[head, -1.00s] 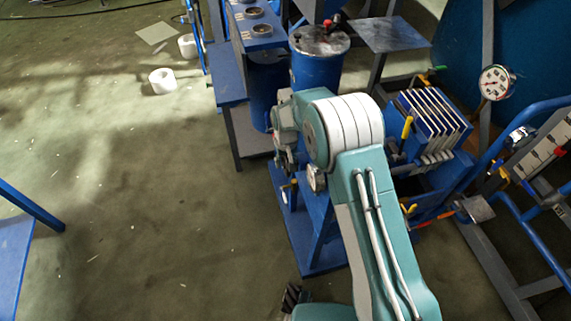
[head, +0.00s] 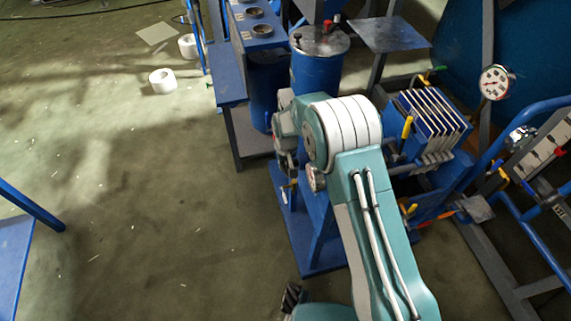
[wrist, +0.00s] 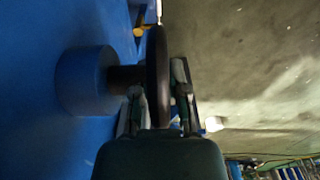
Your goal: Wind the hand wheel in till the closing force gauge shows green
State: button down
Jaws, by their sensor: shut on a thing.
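The hand wheel (wrist: 158,70) shows edge-on in the wrist view as a dark rim on a short shaft. The shaft runs left into a blue round housing (wrist: 85,80). My gripper (wrist: 157,92) has one finger on each side of the rim and is shut on it. In the head view my arm hides the wheel and my fingers. A round white dial (head: 494,83) stands at the right; I see no clear green on it. I cannot tell which is the closing force gauge.
A plate stack (head: 430,120) in a blue frame stands right of my arm. A blue drum (head: 319,62) and a blue bench (head: 252,38) stand behind it. Blue tube rails (head: 535,235) close off the right. The floor (head: 130,180) at left is mostly clear.

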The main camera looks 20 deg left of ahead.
jog(key=shift+f+t+y, duration=0.1)
jog(key=shift+t+y, duration=0.5)
jog(key=shift+t, duration=0.3)
jog(key=c, duration=0.6)
grip_release()
jog(key=shift+c, duration=0.2)
jog(key=v, duration=1.1)
jog(key=shift+s+r, duration=0.2)
jog(key=shift+r, duration=0.2)
